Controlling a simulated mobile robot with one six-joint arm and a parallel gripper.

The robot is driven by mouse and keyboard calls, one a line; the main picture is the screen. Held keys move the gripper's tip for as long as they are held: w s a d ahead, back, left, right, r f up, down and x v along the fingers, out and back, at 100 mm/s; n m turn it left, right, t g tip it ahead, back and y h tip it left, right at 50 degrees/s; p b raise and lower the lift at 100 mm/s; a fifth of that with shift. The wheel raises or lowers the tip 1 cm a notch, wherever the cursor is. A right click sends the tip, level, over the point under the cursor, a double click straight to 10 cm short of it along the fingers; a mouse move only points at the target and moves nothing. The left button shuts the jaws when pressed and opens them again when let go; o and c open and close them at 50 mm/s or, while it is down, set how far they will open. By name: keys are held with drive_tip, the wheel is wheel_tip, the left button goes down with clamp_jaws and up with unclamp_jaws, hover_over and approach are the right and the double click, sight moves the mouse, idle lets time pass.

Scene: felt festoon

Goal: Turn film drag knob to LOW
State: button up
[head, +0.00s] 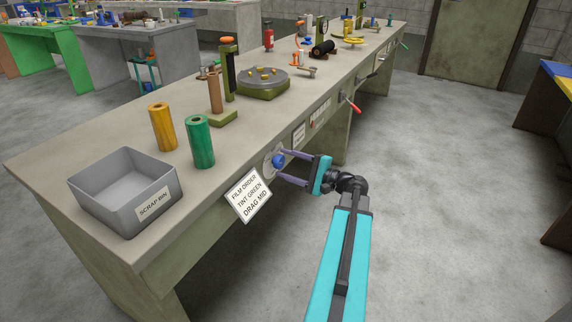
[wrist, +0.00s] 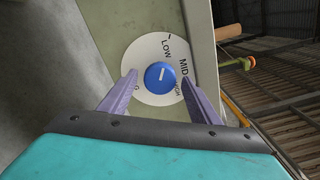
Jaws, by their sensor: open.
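The film drag knob (wrist: 160,77) is blue with a short white pointer line, on a round white dial (wrist: 150,52) marked LOW, MID and HIGH. The line points toward the upper, LOW side of the dial; its exact setting is hard to tell. In the head view the knob (head: 278,161) is on the bench's front face. My gripper (head: 284,166) is open in front of it. In the wrist view the purple fingertips (wrist: 160,74) lie to either side of the knob, with visible gaps; whether they reach around it in depth is unclear.
A card (head: 249,195) beside the dial reads FILM ORDER, TINT GREEN, DRAG MID. On the bench (head: 60,158) stand a grey scrap bin (head: 103,204), a yellow roll (head: 162,127), a green roll (head: 201,142) and a turntable (head: 263,88). A red-handled lever (head: 350,103) projects farther along. The right floor is clear.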

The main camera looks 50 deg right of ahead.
drive_tip(key=v, duration=1.3)
drive_tip(key=shift+s, duration=0.15)
